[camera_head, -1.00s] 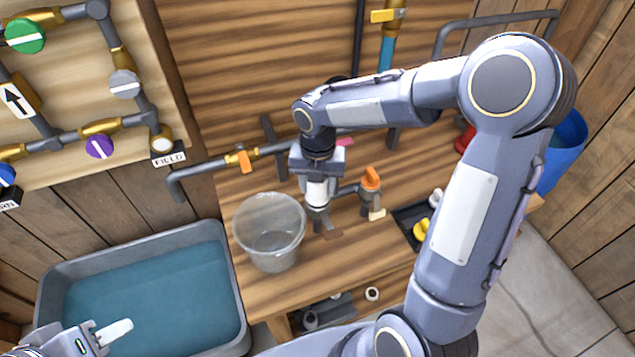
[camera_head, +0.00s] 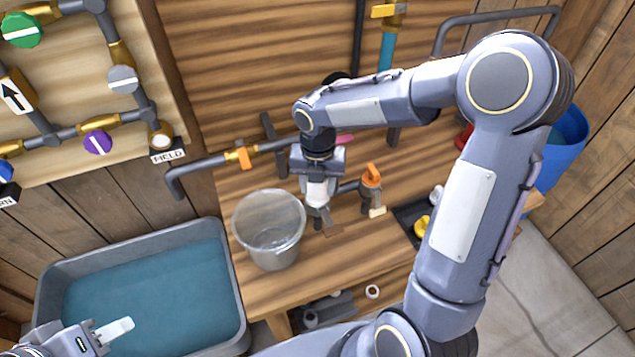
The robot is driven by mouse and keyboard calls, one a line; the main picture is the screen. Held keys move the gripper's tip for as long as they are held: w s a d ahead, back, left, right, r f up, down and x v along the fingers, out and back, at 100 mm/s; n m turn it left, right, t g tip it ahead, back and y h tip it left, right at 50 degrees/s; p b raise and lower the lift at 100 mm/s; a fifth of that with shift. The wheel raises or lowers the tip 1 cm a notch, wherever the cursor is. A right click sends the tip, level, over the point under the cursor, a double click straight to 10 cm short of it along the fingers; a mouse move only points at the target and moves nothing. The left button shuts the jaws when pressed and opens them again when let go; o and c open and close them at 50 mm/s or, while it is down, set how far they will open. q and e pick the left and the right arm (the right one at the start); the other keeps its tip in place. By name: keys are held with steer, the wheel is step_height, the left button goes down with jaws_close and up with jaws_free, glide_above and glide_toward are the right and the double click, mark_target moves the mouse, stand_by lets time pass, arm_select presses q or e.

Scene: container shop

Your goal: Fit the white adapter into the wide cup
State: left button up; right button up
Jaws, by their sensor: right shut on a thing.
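My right gripper (camera_head: 317,177) is shut on the white adapter (camera_head: 317,193) and points down over the table. Directly below the adapter is a grey upright fitting (camera_head: 318,213) on the pipework, which may be the wide cup. The gripper and adapter partly hide it, and I cannot tell whether the adapter touches it or sits in it. My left gripper (camera_head: 118,329) is at the lower left, over the edge of the water basin and away from the adapter. I cannot tell its opening.
A clear bucket (camera_head: 268,222) stands on the wooden table (camera_head: 345,262) just left of the fitting. An orange-handled valve (camera_head: 371,180) stands close on the right. A dark tray (camera_head: 408,217) lies further right. A water basin (camera_head: 150,295) is at the left.

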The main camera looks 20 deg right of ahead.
steer(key=o, duration=1.1)
steer(key=shift+r, duration=0.1)
step_height(320, 180, up, 8)
steer(key=shift+f, duration=0.15)
steer(key=s+m+t+y, duration=0.1)
steer(key=s+m+t, duration=0.1)
steer(key=s+m, duration=0.4)
steer(key=s+r+m+t+y, duration=0.1)
steer(key=s+m, duration=0.6)
steer(key=m, duration=0.8)
steer(key=s+m+t+y, duration=0.1)
steer(key=s+m+t, duration=0.1)
steer(key=s+m, duration=0.4)
steer(key=shift+s+a+r+m+t+y, duration=0.1)
steer(key=shift+s+r+m+t+y, duration=0.1)
steer(key=shift+m, duration=1)
steer(key=shift+s+a+r+m+t+y, duration=0.1)
steer(key=shift+s+m+y, duration=0.1)
steer(key=shift+m, duration=1)
